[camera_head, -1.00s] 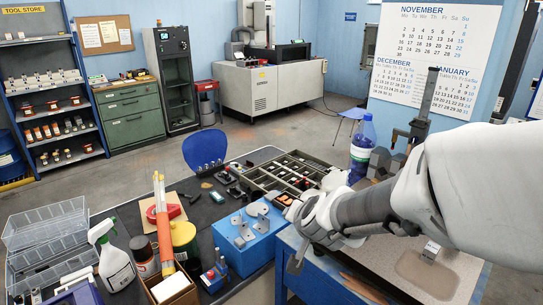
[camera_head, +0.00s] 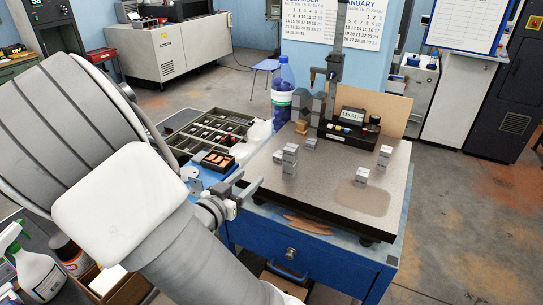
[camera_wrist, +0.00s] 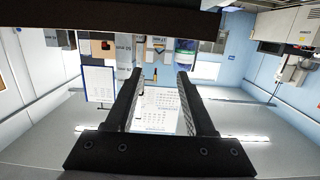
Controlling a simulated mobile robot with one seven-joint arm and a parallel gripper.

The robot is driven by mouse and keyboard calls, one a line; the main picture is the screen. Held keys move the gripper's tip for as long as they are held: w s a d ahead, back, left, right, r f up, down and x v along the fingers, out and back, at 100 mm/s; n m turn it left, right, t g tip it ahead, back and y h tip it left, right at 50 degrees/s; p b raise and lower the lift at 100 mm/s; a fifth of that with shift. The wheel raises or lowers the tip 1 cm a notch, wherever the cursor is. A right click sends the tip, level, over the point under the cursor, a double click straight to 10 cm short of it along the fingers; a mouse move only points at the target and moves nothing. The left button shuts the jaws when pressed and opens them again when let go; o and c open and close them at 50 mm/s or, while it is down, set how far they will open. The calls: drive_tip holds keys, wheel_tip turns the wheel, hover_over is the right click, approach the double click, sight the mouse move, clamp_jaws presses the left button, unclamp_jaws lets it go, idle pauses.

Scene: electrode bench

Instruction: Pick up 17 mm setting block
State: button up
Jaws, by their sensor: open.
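Several small grey metal blocks stand on the granite plate (camera_head: 325,185). One group (camera_head: 290,160) is at the plate's left, a low block (camera_head: 310,144) is behind it, an upright block (camera_head: 384,156) is at the right, and another block (camera_head: 361,176) is near the paler patch. My gripper (camera_head: 249,184) is open and empty beside the plate's left front edge, apart from the blocks. In the wrist view its two fingers (camera_wrist: 159,76) are spread with no block between them.
A gauge with a digital display (camera_head: 352,120) and a dark column stand at the plate's back. A blue-capped bottle (camera_head: 283,95) and a compartment tray (camera_head: 215,135) are to the left. The plate rests on a blue cabinet (camera_head: 265,237). The plate's front middle is clear.

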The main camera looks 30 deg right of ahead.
approach(279, 155)
drive_tip(key=x, duration=0.3)
drive_tip(key=shift+w+d+r, duration=0.2)
drive_tip(key=shift+w+r, duration=0.05)
drive_tip(key=shift+f+x, duration=0.15)
drive_tip(key=shift+x, duration=1.2)
drive_tip(key=shift+f+x, duration=0.1)
drive_tip(key=shift+x, duration=1.25)
drive_tip(key=shift+s, duration=0.15)
clamp_jaws()
